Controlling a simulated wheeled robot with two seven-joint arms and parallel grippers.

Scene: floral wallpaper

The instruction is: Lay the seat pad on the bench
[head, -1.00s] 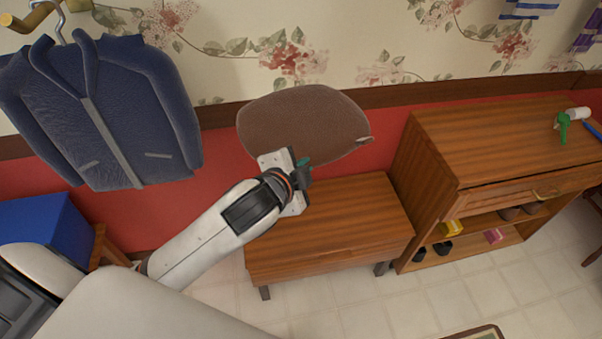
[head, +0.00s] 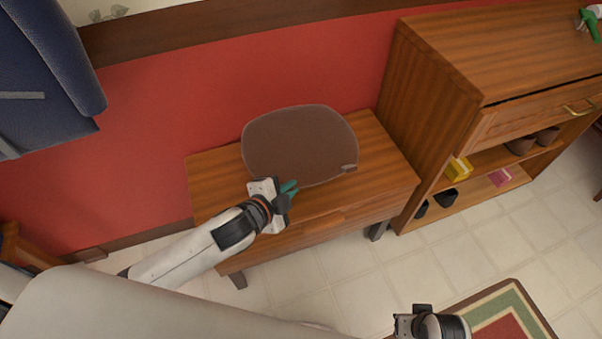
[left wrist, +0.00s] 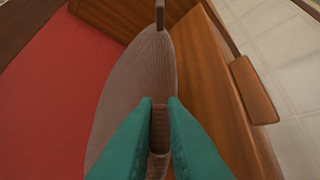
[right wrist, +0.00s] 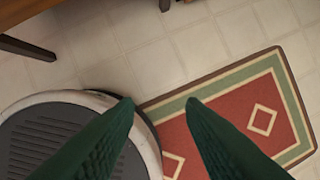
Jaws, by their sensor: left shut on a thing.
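The seat pad (head: 300,145) is brown and rounded, with a small tab at its right corner. In the head view it shows over the wooden bench (head: 215,190); whether it touches the top I cannot tell. My left gripper (head: 287,190) is shut on the pad's near edge. In the left wrist view the pad (left wrist: 130,95) runs between the green fingers (left wrist: 159,105), seen nearly edge-on, with the bench (left wrist: 205,60) to its right. My right gripper (right wrist: 160,102) is open and empty above the floor; part of it shows in the head view (head: 405,325).
A wooden cabinet (head: 440,70) with shoes and small boxes on its shelves stands right of the bench. A blue jacket (head: 45,80) hangs at the left. A red and green rug (head: 500,315) lies on the tiled floor. A red wall (head: 180,110) is behind.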

